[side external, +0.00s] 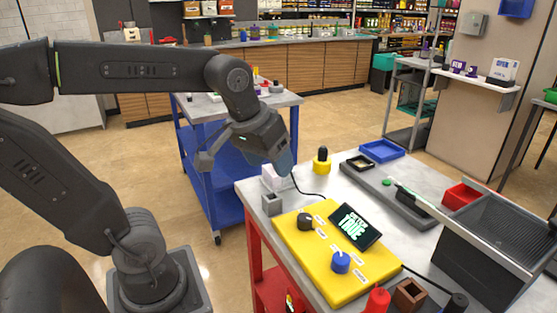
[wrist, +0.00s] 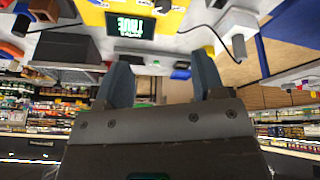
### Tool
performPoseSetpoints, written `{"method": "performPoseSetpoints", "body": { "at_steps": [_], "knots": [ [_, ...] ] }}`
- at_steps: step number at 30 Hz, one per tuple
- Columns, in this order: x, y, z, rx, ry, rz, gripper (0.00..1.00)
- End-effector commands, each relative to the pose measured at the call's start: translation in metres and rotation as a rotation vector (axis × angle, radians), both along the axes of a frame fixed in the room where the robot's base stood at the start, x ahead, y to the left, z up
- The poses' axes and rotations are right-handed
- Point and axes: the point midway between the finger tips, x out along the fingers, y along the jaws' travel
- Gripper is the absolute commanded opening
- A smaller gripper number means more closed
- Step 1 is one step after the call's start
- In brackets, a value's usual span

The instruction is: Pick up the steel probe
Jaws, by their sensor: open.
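A short grey cylinder (wrist: 239,47), which appears to be the steel probe, stands against a white block (wrist: 232,27) in the upper right of the wrist view. A thin black cable ends near it. In the side view the white block (side external: 272,179) sits at the table's left corner, and the probe cannot be made out behind my gripper. My gripper (side external: 285,168) is tilted down close above that corner. In the wrist view my gripper (wrist: 164,82) has its two fingers wide apart with nothing between them; the cylinder is off to the right of them.
A yellow panel (side external: 290,235) with a dark display (side external: 354,227), a black knob and a blue knob lies in front. A grey cube (side external: 271,204) stands beside it. A yellow-and-black knob (side external: 321,162), a blue tray (side external: 381,149) and a red bin (side external: 461,195) are farther along the table.

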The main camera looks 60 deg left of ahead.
Motion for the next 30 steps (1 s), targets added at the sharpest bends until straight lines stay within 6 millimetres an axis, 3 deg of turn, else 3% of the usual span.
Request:
{"method": "performPoseSetpoints", "body": {
  "at_steps": [3,9,15,18,21,25,30],
  "knots": [
    [0.042,0.037,0.012,-0.075,0.071,0.275,0.63],
    [0.098,0.112,0.015,-0.190,0.169,0.739,0.63],
    [0.132,0.191,0.000,-0.273,0.245,1.154,0.63],
    [0.139,0.218,-0.008,-0.298,0.267,1.291,0.63],
    [0.142,0.234,-0.014,-0.311,0.280,1.371,0.63],
    [0.143,0.240,-0.023,-0.317,0.288,1.406,0.63],
    [0.142,0.239,-0.053,-0.315,0.289,1.405,0.63]
  ]
}}
